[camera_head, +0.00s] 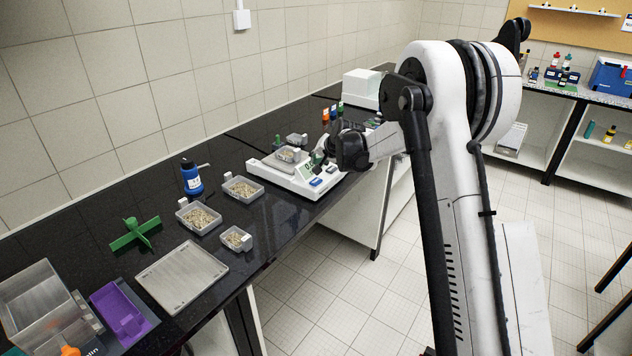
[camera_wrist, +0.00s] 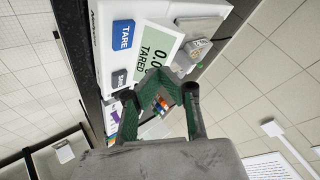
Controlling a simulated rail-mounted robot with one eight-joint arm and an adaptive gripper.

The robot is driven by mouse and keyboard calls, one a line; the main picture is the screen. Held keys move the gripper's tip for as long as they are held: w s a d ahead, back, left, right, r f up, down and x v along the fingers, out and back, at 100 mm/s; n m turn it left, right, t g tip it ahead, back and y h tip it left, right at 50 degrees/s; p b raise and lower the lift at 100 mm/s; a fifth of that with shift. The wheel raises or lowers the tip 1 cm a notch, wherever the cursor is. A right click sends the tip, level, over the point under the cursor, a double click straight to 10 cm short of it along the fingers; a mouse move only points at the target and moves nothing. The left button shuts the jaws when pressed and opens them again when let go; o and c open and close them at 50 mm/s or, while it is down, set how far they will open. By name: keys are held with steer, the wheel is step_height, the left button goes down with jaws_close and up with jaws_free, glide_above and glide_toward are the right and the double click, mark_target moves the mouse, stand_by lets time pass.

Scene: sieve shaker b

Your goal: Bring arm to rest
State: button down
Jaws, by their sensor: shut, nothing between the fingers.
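My arm (camera_head: 455,200) stands at the right in the head view, with its forearm bent toward the bench. My gripper (camera_head: 327,152) is at the near side of the white balance (camera_head: 282,178), above the bench edge; its exact height above the balance is hard to tell. In the wrist view my gripper (camera_wrist: 159,92) shows green inner finger faces and is shut with nothing in it. The balance (camera_wrist: 108,58) fills the upper part of that view, with its TARE button and lit display. In the head view, my arm hides part of the bench's far end.
The black bench (camera_head: 90,215) holds a blue bottle (camera_head: 191,178), several trays of grains, a green cross-shaped piece (camera_head: 135,236), a flat grey plate (camera_head: 182,277) and a purple holder (camera_head: 122,311). A white box (camera_head: 361,88) stands farther back. Open tiled floor (camera_head: 335,290) lies before the bench.

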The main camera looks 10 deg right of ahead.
steer(key=s+r+n+b, duration=0.1)
steer(key=s+r, duration=0.4)
steer(key=s, duration=0.4)
steer(key=s+a+r+n+g+h+b, duration=0.1)
steer(key=s+r, duration=0.3)
steer(key=s, duration=0.5)
steer(key=s+r+n+b, duration=0.1)
steer(key=s+r, duration=0.4)
steer(key=s, duration=0.4)
steer(key=s+f+n+h+b, duration=0.1)
steer(key=s+f, duration=0.3)
steer(key=s, duration=1)
steer(key=s+f+n+b, duration=0.1)
steer(key=s+f, duration=0.3)
steer(key=s, duration=1.1)
steer(key=shift+d+g+h+b, duration=0.4)
steer(key=shift+d+b, duration=0.05)
steer(key=shift+b, duration=0.2)
